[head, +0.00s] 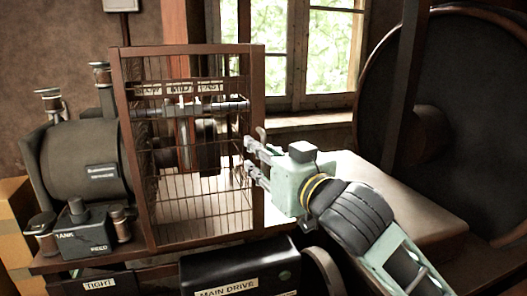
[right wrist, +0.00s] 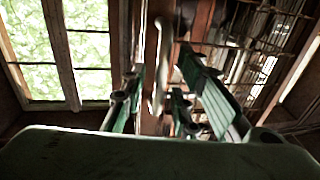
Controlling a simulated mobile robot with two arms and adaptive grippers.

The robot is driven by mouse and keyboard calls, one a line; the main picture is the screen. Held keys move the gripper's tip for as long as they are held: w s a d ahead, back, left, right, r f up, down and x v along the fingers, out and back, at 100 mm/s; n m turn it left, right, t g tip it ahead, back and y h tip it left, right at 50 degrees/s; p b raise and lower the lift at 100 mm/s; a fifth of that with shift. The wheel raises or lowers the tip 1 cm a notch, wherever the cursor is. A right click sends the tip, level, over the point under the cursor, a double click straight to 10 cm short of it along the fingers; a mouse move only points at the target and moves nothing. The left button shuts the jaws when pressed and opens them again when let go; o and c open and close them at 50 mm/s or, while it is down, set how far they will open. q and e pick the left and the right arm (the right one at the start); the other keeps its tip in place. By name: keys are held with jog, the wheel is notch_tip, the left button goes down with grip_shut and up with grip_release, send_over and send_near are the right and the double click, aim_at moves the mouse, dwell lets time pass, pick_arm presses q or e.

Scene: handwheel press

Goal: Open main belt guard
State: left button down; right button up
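The belt guard (head: 258,100) is a brown-framed wire cage in the middle left of the head view, with pulley parts behind its mesh. The guard looks closed. A small pale handle (head: 261,132) stands on its right post, and it also shows as a slim upright bar in the right wrist view (right wrist: 161,65). My right gripper (head: 250,157) reaches in from the right at this post. Its fingers are apart, with the handle between them in the right wrist view. Whether a finger touches it, I cannot tell. My left gripper is out of view.
A dark cylinder machine (head: 75,160) with a tank stands left of the guard. A main drive box (head: 240,270) sits in front. A large dark wheel (head: 470,110) stands at the right, beside a light bench top (head: 400,205). A window (head: 310,50) is behind.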

grip_shut()
dwell(0.3)
dwell(0.4)
